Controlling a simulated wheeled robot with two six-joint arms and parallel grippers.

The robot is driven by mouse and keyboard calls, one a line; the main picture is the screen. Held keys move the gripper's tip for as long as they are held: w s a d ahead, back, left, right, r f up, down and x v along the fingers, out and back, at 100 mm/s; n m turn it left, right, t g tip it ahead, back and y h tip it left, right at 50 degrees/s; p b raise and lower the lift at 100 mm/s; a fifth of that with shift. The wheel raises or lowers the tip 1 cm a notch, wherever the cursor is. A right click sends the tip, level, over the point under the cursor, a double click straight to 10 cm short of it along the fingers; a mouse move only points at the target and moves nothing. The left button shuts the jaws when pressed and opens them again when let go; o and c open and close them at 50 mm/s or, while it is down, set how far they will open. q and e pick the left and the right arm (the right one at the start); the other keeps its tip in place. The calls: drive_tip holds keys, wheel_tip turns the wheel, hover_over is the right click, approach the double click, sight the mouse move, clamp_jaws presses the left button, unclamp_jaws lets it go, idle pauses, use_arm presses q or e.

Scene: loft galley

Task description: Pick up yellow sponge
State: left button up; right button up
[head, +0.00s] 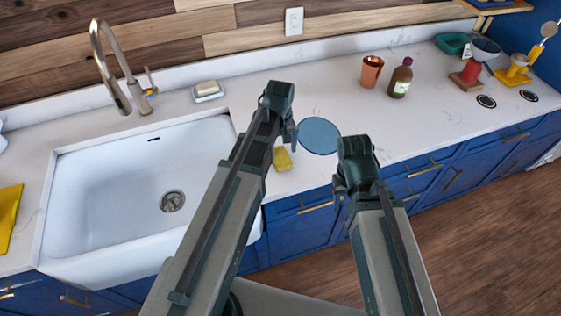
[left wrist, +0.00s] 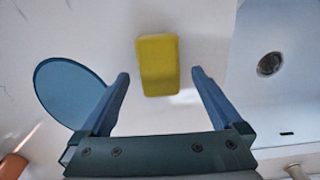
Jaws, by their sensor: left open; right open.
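The yellow sponge (head: 282,159) lies on the white counter just right of the sink, partly beside my left arm in the head view. In the left wrist view the sponge (left wrist: 158,65) lies ahead of and between the two spread fingers, apart from both. My left gripper (left wrist: 160,82) is open and empty; in the head view (head: 285,130) it is over the counter near the sponge, its fingers partly hidden. My right gripper (head: 341,185) is at the counter's front edge, right of the sponge, and its fingers are mostly hidden.
A round blue disc (head: 318,136) lies beside the sponge. The white sink (head: 120,190) is left, with a tall faucet (head: 112,65) and a soap dish (head: 207,91) behind. A copper cup (head: 371,71) and brown bottle (head: 400,78) stand back right. Counter between is clear.

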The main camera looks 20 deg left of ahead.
sight(281, 155)
use_arm(q)
wheel_tip(281, 155, down, 4)
drive_tip(key=b, duration=0.2)
drive_tip(key=shift+d+r+b, duration=0.1)
drive_tip(key=shift+r+b, duration=0.05)
drive_tip(key=shift+b, duration=0.2)
drive_tip(key=shift+r, duration=0.1)
drive_tip(key=c, duration=1.3)
